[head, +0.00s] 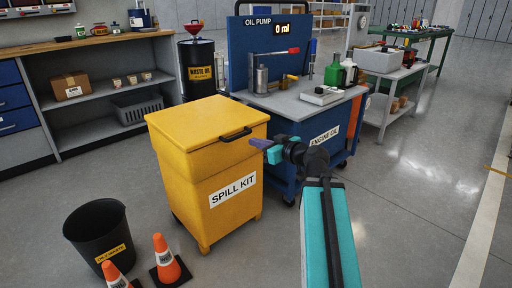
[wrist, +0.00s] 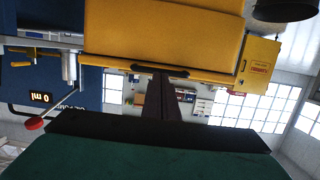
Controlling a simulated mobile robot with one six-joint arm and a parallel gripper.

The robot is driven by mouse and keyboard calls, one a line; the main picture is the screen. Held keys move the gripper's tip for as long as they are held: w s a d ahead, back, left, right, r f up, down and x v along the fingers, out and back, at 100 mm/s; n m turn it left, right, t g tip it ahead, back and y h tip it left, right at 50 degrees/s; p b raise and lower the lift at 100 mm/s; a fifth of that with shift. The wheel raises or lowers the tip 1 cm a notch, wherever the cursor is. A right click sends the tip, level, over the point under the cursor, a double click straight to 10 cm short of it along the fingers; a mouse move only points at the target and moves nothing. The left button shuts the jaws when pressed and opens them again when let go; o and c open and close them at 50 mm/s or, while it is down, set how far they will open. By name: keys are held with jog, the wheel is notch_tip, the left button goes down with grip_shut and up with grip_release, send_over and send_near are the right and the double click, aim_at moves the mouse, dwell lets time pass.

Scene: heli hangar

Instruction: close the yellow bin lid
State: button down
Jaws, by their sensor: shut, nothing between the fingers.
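The yellow bin (head: 232,205) labelled "SPILL KIT" stands on the floor in the middle of the head view. Its yellow lid (head: 200,119) lies over the top and looks down; I cannot tell if a small gap is left at the seam. A black handle (head: 235,134) is on the lid's front edge. My gripper (head: 258,144) is just right of the handle, shut and empty. In the wrist view the dark fingers (wrist: 164,82) point at the handle (wrist: 150,69) and overlap it; I cannot tell if they touch it.
A blue oil cart (head: 290,150) stands close behind and right of the bin. A black bucket (head: 97,235) and two orange cones (head: 166,260) are on the floor front left. A waste oil drum (head: 198,71) is behind. The floor at right is clear.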

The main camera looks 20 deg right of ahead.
jog(key=shift+s+d+f+b, duration=0.1)
jog(key=shift+s+b, duration=0.15)
jog(key=shift+b, duration=0.35)
jog(key=b, duration=0.1)
jog(key=s+b, duration=0.1)
jog(key=b, duration=0.1)
jog(key=shift+s+d+r, duration=0.1)
jog(key=shift+d+r, duration=0.1)
jog(key=shift+s+b, duration=0.15)
jog(key=shift+b, duration=0.2)
jog(key=shift+r, duration=0.2)
